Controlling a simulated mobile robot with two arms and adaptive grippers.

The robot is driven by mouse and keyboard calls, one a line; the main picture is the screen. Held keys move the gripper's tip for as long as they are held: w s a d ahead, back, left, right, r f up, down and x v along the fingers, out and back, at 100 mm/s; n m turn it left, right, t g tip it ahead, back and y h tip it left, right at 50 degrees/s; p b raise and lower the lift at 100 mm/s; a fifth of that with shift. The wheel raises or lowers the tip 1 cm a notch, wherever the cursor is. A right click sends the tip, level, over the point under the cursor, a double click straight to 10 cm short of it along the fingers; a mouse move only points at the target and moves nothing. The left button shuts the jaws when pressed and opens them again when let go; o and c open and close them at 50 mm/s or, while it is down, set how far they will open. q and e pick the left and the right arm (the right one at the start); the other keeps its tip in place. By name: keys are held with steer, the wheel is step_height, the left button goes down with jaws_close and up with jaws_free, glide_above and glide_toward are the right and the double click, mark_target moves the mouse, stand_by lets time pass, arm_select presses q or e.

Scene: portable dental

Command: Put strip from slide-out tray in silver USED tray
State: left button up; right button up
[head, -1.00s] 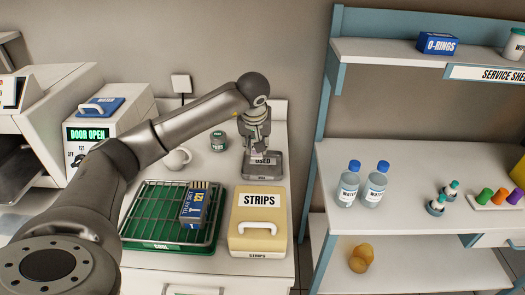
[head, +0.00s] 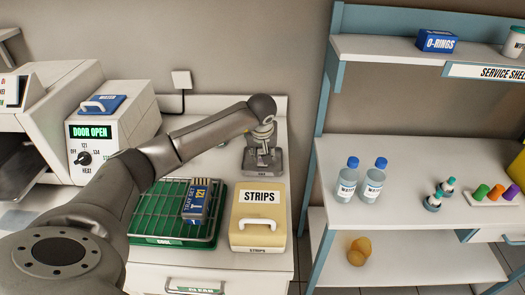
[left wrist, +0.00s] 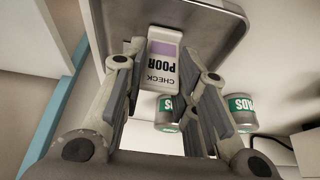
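The silver USED tray (head: 250,168) stands at the back right of the counter, behind the strips box. My left gripper (head: 263,148) points down over it. In the left wrist view, a white strip with a purple patch and the words POOR and CHECK (left wrist: 163,62) sits between the fingertips of my left gripper (left wrist: 163,70). My right gripper is not in view.
A cream STRIPS box (head: 246,222) stands in front of the tray. Left of it is a green rack (head: 150,228) with a blue pack (head: 196,201). Cans (left wrist: 240,113) stand close by the tray. A blue-framed shelf (head: 325,120) rises to the right.

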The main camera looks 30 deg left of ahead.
arm_select(q)
steer(key=o, duration=0.5)
steer(key=shift+c, duration=0.2)
steer(key=shift+r, duration=0.1)
steer(key=b+v, duration=0.2)
steer(key=v, duration=1)
steer(key=shift+w+r, duration=0.1)
